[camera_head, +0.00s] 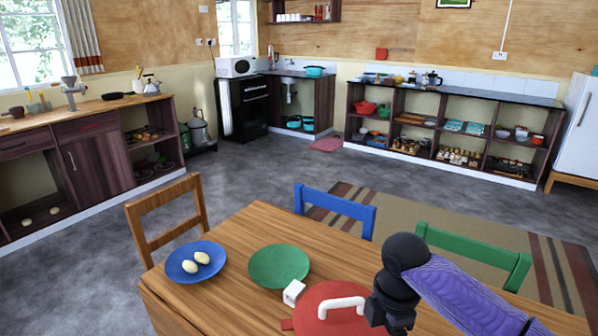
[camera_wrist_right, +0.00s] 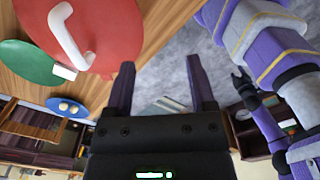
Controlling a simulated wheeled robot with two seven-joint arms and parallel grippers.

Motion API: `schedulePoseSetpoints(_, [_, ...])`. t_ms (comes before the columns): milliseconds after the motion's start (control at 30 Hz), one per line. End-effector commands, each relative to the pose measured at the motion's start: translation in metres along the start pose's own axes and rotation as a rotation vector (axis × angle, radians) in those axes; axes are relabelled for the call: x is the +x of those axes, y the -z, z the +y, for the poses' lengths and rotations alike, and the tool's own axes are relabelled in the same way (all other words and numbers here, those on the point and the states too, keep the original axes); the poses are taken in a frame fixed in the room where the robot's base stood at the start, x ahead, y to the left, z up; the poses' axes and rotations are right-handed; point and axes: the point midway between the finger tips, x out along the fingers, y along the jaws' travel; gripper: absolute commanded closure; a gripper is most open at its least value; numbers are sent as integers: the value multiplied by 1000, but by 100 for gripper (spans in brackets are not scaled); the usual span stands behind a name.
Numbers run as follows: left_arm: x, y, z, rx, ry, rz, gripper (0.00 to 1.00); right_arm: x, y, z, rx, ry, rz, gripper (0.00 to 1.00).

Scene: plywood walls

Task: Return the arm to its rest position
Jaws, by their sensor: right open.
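My right arm comes in from the right in the head view, with its black wrist (camera_head: 400,275) over the near right part of the wooden table (camera_head: 225,290). In the right wrist view my right gripper (camera_wrist_right: 162,85) is open, with two purple fingers apart and nothing between them. Grey floor shows beyond the fingers. Purple and white links of my own body show at the right of that view, with a small black part (camera_wrist_right: 244,82); I cannot tell whether it is my left gripper. The left gripper does not show in the head view.
A round red thing with a white handle (camera_head: 340,303) sits beside the black wrist. A green plate (camera_head: 278,266), a small white block (camera_head: 293,292) and a blue plate (camera_head: 186,275) with two pale egg-shaped items (camera_head: 196,261) are on the table. Blue (camera_head: 335,206) and green (camera_head: 472,250) chairs stand behind.

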Motion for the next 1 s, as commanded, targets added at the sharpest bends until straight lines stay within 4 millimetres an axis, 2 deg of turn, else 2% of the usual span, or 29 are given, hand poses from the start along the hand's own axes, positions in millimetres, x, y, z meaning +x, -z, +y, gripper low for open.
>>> schedulePoseSetpoints(200, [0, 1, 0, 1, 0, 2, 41, 21, 24, -13, 36, -12, 33, 29])
schedulePoseSetpoints(367, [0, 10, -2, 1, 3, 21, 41, 39, 47, -27, 96, -31, 73, 29])
schedulePoseSetpoints(567, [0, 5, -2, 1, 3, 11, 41, 63, 82, -57, 258, -67, 162, 29])
schedulePoseSetpoints(767, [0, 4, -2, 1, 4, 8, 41, 77, 105, -95, 549, -106, 261, 29])
schedulePoseSetpoints(867, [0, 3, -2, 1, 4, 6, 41, 80, 106, -116, 731, -123, 293, 29])
schedulePoseSetpoints(1000, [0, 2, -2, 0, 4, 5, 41, 82, 98, -144, 994, -146, 307, 29])
